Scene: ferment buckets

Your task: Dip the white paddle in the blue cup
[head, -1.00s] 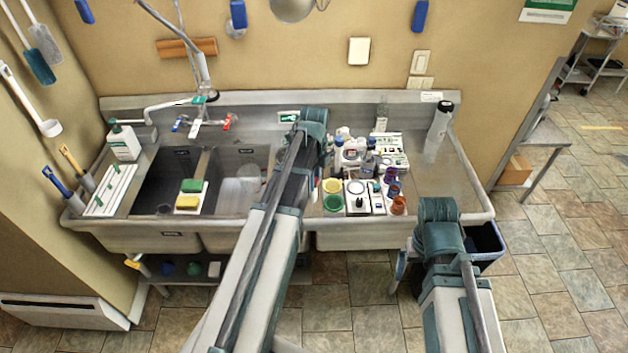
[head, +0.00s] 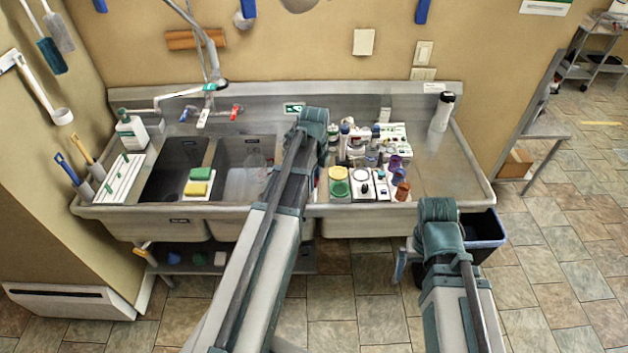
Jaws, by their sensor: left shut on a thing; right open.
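A small dark-blue cup (head: 399,175) stands on the right part of the sink counter, between a purple cup (head: 395,162) and an orange cup (head: 402,190). I cannot make out the white paddle. My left arm reaches over the middle of the sink and my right arm stays in front of its right part. I see only the links and teal joints of both arms. The fingers of both grippers are hidden, so I cannot see what the left one holds.
Bottles, white boxes, a yellow cup (head: 338,173) and a green cup (head: 339,189) crowd the counter beside my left arm. A yellow sponge (head: 196,189) and a green sponge (head: 200,174) lie by the basins. The counter's far right is mostly clear, with a white bottle (head: 440,112) at the back.

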